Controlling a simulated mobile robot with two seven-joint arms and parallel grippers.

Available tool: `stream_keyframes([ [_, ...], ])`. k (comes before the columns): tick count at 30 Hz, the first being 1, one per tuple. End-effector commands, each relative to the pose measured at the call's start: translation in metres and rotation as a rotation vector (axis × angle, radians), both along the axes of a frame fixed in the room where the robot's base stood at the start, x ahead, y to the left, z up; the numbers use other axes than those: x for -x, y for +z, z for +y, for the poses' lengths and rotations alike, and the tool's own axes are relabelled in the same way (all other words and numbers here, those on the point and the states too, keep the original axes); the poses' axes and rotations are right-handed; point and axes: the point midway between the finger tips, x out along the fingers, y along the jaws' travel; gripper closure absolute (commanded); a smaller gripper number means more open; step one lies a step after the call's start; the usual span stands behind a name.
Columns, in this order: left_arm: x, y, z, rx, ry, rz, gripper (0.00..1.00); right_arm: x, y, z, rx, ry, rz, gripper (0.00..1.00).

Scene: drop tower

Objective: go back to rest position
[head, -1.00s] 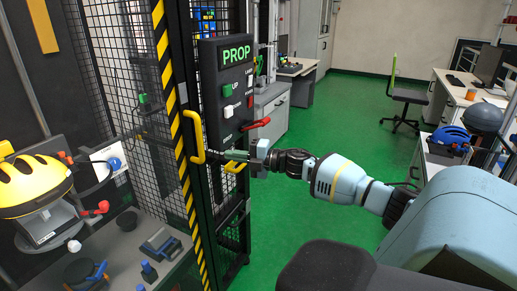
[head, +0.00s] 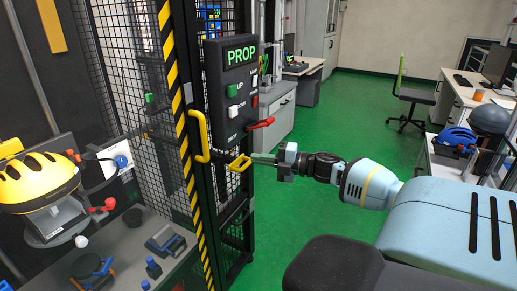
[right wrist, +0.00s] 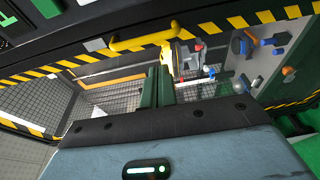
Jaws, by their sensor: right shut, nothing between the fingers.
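My right gripper (head: 262,159) is shut and empty, its fingers pointing left toward the lower part of the tower's front. Its closed fingers also show in the right wrist view (right wrist: 160,86). A yellow loop-like piece (head: 240,163) is just left of the fingertips in the head view; whether they touch is unclear. The control panel (head: 240,95) marked PROP stands above the gripper, with a red lever (head: 259,124) on its right side. My left gripper is not in view.
The mesh tower cage (head: 150,70) with its yellow door handle (head: 199,135) stands left of the gripper. Inside is a yellow helmet (head: 38,180). A desk (head: 455,90) and a blue helmet (head: 455,138) are at right. Green floor (head: 345,115) is open between.

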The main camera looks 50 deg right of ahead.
Motion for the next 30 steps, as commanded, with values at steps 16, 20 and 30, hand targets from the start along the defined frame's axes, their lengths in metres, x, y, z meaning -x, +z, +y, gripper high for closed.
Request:
stream_keyframes([
  [16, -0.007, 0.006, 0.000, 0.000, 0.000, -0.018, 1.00, 0.016, -0.058, 0.024, -0.140, -0.054, 0.087, 1.00],
  [20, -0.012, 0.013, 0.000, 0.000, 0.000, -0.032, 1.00, 0.046, -0.126, 0.059, -0.316, -0.136, 0.208, 1.00],
  [30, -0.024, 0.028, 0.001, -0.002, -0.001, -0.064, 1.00, 0.167, -0.267, 0.177, -0.780, -0.418, 0.584, 1.00],
])
